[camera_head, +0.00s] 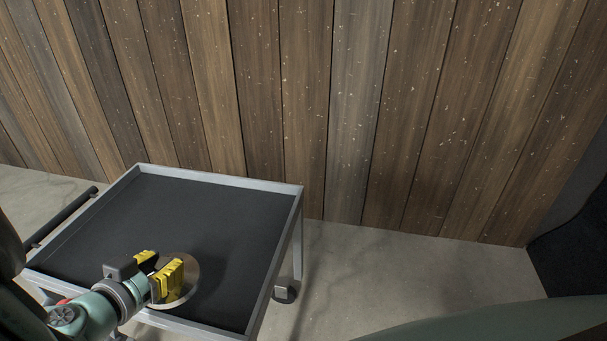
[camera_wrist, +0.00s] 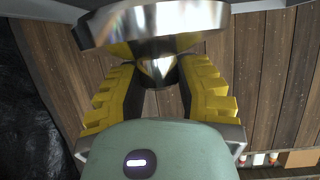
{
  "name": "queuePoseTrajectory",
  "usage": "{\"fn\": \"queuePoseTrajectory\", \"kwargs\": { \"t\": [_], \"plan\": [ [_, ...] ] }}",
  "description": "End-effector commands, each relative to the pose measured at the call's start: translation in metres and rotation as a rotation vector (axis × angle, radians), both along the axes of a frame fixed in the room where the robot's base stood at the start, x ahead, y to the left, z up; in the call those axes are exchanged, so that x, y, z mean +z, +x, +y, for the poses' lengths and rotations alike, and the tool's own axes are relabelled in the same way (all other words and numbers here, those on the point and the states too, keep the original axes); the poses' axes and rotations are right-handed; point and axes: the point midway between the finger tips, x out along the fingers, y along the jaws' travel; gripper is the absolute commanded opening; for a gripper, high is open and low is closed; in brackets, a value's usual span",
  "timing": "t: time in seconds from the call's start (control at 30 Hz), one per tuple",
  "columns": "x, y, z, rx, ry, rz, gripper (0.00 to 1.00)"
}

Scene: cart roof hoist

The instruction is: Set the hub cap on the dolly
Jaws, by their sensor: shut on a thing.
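The hub cap (camera_head: 190,291) is a round, shiny metal disc. It also shows at the top of the wrist view (camera_wrist: 150,22), with a knob-like centre between the fingers. My gripper (camera_head: 162,272) has yellow padded fingers and is shut on the hub cap; the fingers also show in the wrist view (camera_wrist: 158,72). The dolly (camera_head: 284,218) is a cart with a black top, a pale metal rim and a caster. The hub cap appears over the near part of its top. I cannot tell whether it touches the surface.
A wooden plank wall (camera_head: 305,90) stands behind the dolly. A dark push handle (camera_head: 62,216) is on the dolly's left side. The rest of the black top is bare. Pale floor (camera_head: 400,265) is open to the right, with a dark draped shape (camera_head: 575,255) at the far right.

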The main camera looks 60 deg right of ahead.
Motion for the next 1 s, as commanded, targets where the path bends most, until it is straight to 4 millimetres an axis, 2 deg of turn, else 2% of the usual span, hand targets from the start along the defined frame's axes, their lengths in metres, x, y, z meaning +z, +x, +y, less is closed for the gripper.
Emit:
{"fn": "queuePoseTrajectory", "kwargs": {
  "t": [0.17, 0.27, 0.47, 0.7, 0.83, 1.0],
  "plan": [
    [-0.005, 0.0, -0.007, -0.014, -0.001, -0.002, 0.0],
    [-0.004, 0.003, -0.019, -0.018, -0.002, -0.002, 0.0],
    [-0.007, 0.014, -0.057, -0.022, -0.003, -0.002, 0.0],
    [-0.013, 0.034, -0.111, -0.019, -0.003, -0.002, 0.0],
    [-0.015, 0.041, -0.132, -0.018, -0.002, -0.002, 0.0],
    [-0.018, 0.047, -0.145, -0.012, -0.002, -0.001, 0.0]
  ]
}}
